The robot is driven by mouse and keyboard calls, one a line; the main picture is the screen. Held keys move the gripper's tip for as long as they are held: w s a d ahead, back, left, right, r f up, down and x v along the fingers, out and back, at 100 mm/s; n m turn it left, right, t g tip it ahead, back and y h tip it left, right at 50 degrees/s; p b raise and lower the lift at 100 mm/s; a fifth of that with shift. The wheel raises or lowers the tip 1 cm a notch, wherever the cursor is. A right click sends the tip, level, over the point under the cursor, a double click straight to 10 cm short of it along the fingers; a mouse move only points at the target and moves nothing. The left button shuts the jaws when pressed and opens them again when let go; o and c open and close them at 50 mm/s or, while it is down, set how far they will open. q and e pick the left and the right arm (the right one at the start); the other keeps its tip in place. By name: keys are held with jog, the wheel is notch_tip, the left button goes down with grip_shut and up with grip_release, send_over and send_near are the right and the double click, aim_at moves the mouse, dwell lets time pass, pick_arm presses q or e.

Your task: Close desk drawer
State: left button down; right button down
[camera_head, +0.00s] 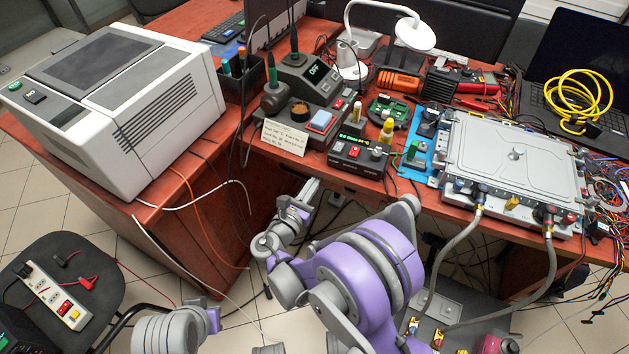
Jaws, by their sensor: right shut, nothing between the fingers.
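The red-brown wooden desk (375,188) runs across the middle, with a thin front edge below the instruments. I cannot clearly make out a separate drawer front or how far a drawer stands out; my right arm hides part of the area under the edge. My right gripper (311,187) is shut and empty, just below the desk's front edge, left of the picture's middle. I cannot tell whether it touches the desk. Part of my left arm shows at the bottom left, but its fingers do not show.
A grey-white machine (120,105) stands on the left desk wing. Cables hang below. A metal case (515,150) with grey hoses (440,270) sits at the right. A black chair (85,265) with a power strip (52,297) is at the lower left. Tiled floor lies between.

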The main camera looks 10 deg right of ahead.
jog(key=v, duration=1)
jog(key=s+d+f+b, duration=0.2)
jog(key=s+d+b, duration=0.1)
jog(key=d, duration=0.2)
jog(key=x, duration=0.7)
jog(key=b+x, duration=0.1)
jog(key=x, duration=0.5)
jog(key=shift+w+r, duration=0.2)
jog(key=shift+w, duration=0.3)
jog(key=x, duration=0.4)
jog(key=shift+r, duration=0.1)
jog(key=shift+d, duration=0.1)
